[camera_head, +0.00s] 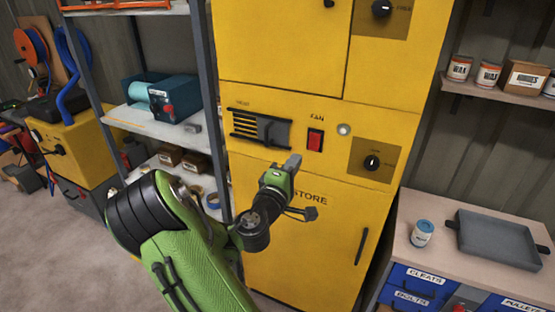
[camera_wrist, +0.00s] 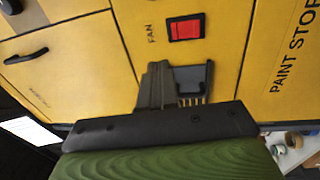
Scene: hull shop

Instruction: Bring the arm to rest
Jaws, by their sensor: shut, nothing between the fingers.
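My arm reaches up from the bottom of the head view, and my gripper (camera_head: 292,164) is in front of the yellow paint store cabinet (camera_head: 285,60). It is shut and empty, its tip pointing up just below the FAN switch and the vent. In the wrist view my gripper (camera_wrist: 157,78) appears as dark shut fingers. They overlap part of the vent in that view; whether they touch the cabinet cannot be told. The red FAN switch (camera_head: 315,140) also shows in the wrist view (camera_wrist: 185,28).
A vent with a slider (camera_head: 260,128), a round light (camera_head: 344,130) and a knob (camera_head: 372,162) are on the cabinet front. Shelves (camera_head: 150,125) stand left. A bench (camera_head: 415,258) at right holds a can (camera_head: 422,233) and a grey tray (camera_head: 495,255).

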